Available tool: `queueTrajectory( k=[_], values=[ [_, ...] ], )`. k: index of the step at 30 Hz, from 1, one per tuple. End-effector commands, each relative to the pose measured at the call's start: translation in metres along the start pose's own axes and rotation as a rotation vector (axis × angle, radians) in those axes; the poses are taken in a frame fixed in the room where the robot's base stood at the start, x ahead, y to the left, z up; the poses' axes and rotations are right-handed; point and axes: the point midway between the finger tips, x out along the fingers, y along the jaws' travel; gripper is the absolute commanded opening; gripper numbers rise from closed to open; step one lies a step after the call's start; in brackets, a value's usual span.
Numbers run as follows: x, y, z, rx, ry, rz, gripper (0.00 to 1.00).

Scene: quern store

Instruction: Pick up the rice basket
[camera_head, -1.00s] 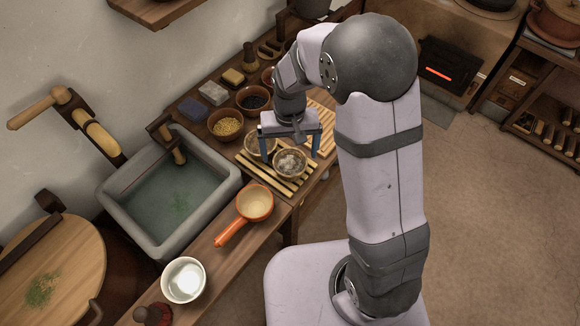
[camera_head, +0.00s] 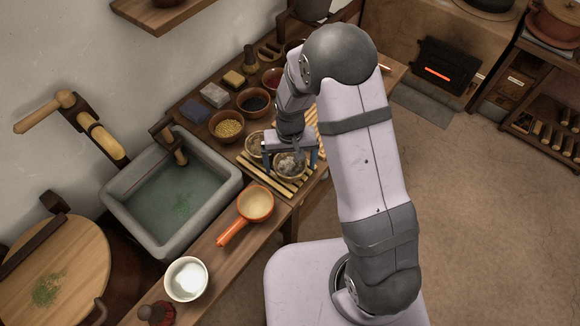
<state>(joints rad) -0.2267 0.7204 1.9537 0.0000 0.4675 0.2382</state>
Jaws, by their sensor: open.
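Two small round baskets stand side by side on a slatted wooden rack on the counter. The front right basket (camera_head: 289,172) holds pale, whitish contents that look like rice. The back left basket (camera_head: 253,145) is partly hidden by my gripper, and its contents are hard to tell. My gripper (camera_head: 291,163) is open and points down over the front right basket. One finger is to the left of this basket and the other to its right. I cannot tell whether either finger touches it.
Behind the rack are a bowl of yellow grains (camera_head: 228,126) and a dark-filled bowl (camera_head: 253,101). An orange-handled pan (camera_head: 255,204) stands in front of the rack, with a white bowl (camera_head: 186,279) nearer. A stone sink (camera_head: 228,185) with water lies to the left.

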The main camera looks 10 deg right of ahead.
Motion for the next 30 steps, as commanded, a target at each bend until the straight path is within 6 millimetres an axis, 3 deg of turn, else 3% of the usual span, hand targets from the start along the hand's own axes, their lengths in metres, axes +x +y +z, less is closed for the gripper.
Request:
queueTrajectory(
  k=[10,17,30],
  values=[
    [0.006,0.0,0.0,0.0,0.0,0.0,0.92],
    [0.006,0.0,0.0,0.0,0.0,0.0,0.42],
    [-0.004,0.0,-0.001,0.0,0.004,-0.001,0.42]
  ],
)
